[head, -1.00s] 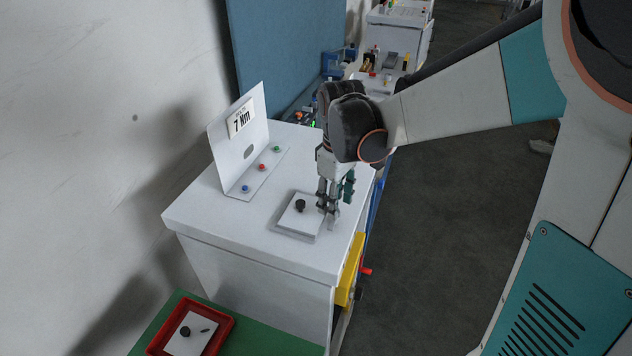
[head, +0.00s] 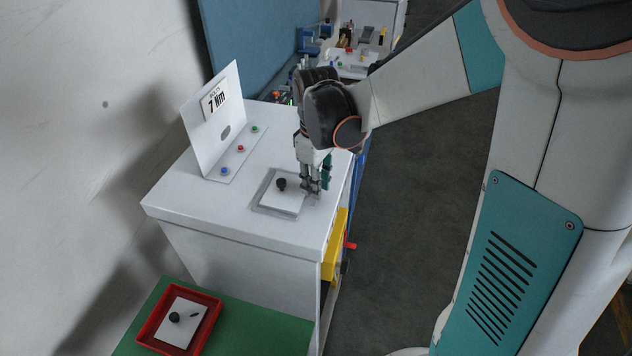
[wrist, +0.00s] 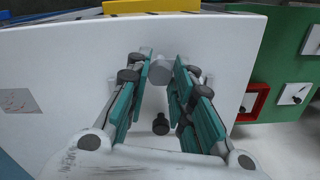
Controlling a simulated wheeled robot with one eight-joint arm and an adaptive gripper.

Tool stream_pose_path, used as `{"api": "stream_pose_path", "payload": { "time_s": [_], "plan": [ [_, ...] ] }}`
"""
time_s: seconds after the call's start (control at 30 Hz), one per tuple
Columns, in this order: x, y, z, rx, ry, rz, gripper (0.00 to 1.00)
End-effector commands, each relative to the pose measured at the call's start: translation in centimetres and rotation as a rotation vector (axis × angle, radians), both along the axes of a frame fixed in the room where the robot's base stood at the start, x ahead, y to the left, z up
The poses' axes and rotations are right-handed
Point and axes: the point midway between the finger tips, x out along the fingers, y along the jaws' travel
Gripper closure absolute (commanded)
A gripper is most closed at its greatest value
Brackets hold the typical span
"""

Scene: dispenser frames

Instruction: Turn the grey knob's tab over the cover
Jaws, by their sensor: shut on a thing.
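The white cover (head: 284,201) lies in a shallow grey frame on top of the white cabinet, with a black knob (head: 281,184) standing on it. The black knob also shows between my fingers in the wrist view (wrist: 161,124). The grey knob (wrist: 160,72) sits between my fingertips beyond the black knob. In the head view the fingers hide it, at the cover's right edge. My gripper (head: 313,190) points down there and is shut on the grey knob. I cannot tell which way its tab points.
An upright white panel (head: 212,118) marked 7 Nm stands behind the cover, with blue, red and green buttons on its foot. A red tray (head: 147,333) on a green surface (head: 250,331) holds a white plate with a black knob. A yellow part (head: 335,243) sticks out at the cabinet's side.

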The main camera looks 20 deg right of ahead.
Motion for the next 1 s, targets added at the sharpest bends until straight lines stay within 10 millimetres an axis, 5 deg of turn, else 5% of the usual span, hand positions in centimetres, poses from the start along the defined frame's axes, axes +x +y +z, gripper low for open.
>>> {"api": "stream_pose_path", "payload": {
  "time_s": [0.37, 1.0],
  "plan": [
    [-0.05, -0.03, -0.09, -0.001, 0.001, -0.136, 1.0],
    [-0.1, 0.02, -0.12, -0.001, 0.001, -0.724, 1.0]
  ]
}}
